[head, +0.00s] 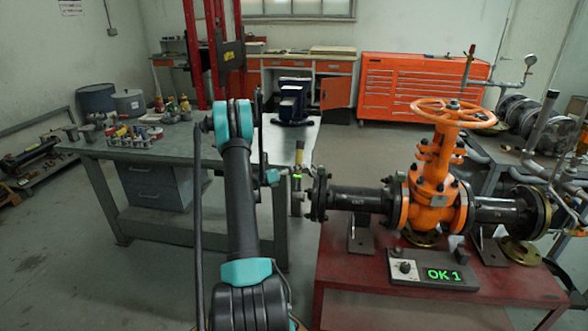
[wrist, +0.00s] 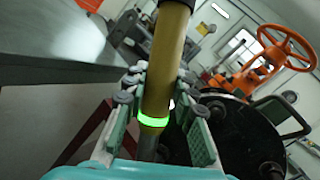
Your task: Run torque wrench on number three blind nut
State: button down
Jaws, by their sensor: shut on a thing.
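The torque wrench (head: 299,155) has a yellow handle and a lit green ring, and stands roughly upright beside the pipe end in the head view. In the wrist view, my gripper (wrist: 163,118) is shut on the wrench (wrist: 168,55), with a finger on each side near the green ring. The black blind flange (head: 318,195) closes the left end of the pipe. In the wrist view the blind flange (wrist: 235,140) lies behind and right of the fingers, with dark nuts on its face. I cannot tell which nut is number three, or whether the wrench touches one.
The orange gate valve (head: 434,190) and its pipe rest on a red stand (head: 400,285). A control box (head: 432,270) there shows green "OK 1". A grey workbench (head: 180,155) with small parts stands left. Open floor lies at the front left.

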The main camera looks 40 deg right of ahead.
dwell(0.7)
jog(key=shift+s+d, duration=0.95)
jog(key=shift+s, duration=0.25)
jog(key=shift+s+d, duration=0.4)
jog(key=shift+s, duration=0.15)
dwell(2.1)
jog(key=shift+w+a, duration=0.2)
jog(key=shift+w, duration=0.15)
dwell(1.3)
